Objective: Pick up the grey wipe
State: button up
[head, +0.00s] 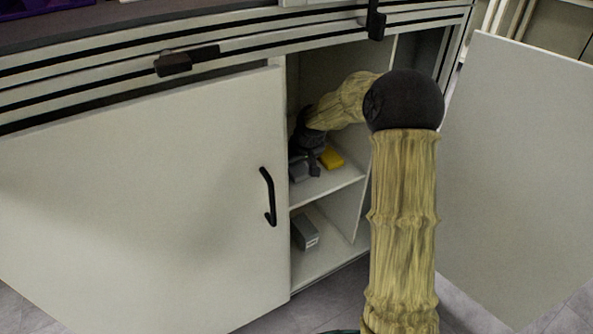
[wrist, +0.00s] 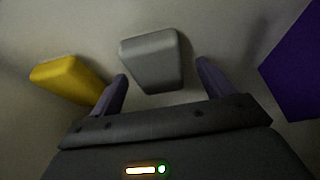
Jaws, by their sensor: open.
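The grey wipe (wrist: 150,58), a rounded block-like pad, lies on the pale shelf surface in the wrist view. My gripper (wrist: 161,70) is open, with one finger to each side of the wipe's near end. The fingers appear apart from it, and nothing is held. In the head view my gripper (head: 308,166) is inside the cabinet, over the upper shelf. There the wipe is hard to tell from the dark gripper parts.
A yellow wipe-like block (wrist: 68,79) lies left of the left finger; it also shows in the head view (head: 331,157). A purple object (wrist: 296,65) is at the right. A grey box (head: 305,233) sits on the lower shelf. Cabinet doors (head: 150,210) stand either side of the opening.

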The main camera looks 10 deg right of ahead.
aim_at(298, 167)
jog(key=shift+w+d+f, duration=0.1)
jog(key=shift+d+f, duration=0.05)
jog(key=shift+f, duration=0.15)
dwell(0.5)
jog(key=shift+c, duration=0.4)
jog(key=c, duration=1)
jog(key=shift+r, duration=0.1)
jog(key=shift+c, duration=0.2)
jog(key=shift+r, duration=0.2)
notch_tip(298, 167, up, 4)
jog(key=p, duration=0.3)
jog(key=shift+r, duration=0.2)
jog(key=s+d+p, duration=0.2)
jog(key=s+p, duration=0.1)
jog(key=s, duration=0.5)
jog(key=s+d+p, duration=0.3)
jog(key=s, duration=0.6)
jog(key=shift+s+d+f, duration=0.15)
jog(key=shift+f, duration=0.3)
